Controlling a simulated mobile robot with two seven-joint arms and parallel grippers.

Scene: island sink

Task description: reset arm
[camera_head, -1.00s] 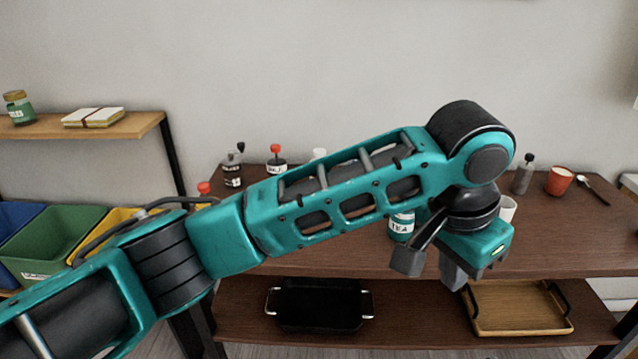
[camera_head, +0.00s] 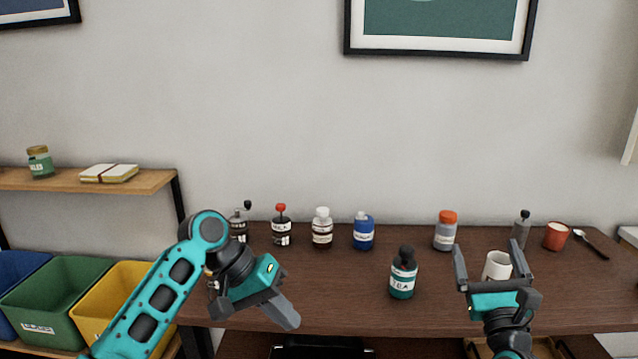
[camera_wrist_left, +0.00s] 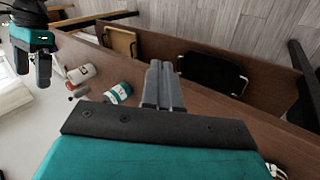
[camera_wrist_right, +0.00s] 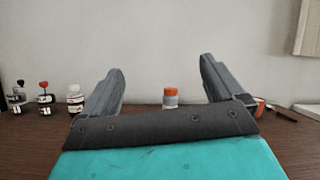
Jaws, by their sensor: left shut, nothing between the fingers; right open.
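My left gripper (camera_head: 288,316) is shut and empty. It is in front of the table's front left part in the head view, and its closed fingers show in the left wrist view (camera_wrist_left: 161,84). My right gripper (camera_head: 490,262) is open and empty, its two fingers spread and pointing up, in front of the white mug (camera_head: 497,266). Its spread fingers also show in the right wrist view (camera_wrist_right: 160,88), with the orange-capped bottle (camera_wrist_right: 170,98) seen between them in the distance.
The dark table (camera_head: 340,290) carries several bottles along the back and a teal TEA bottle (camera_head: 403,277) nearer the front. A red cup (camera_head: 556,236) and a spoon (camera_head: 592,244) are at right. Green (camera_head: 50,310) and yellow (camera_head: 105,310) bins stand at left. A black tray (camera_wrist_left: 212,74) lies lower.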

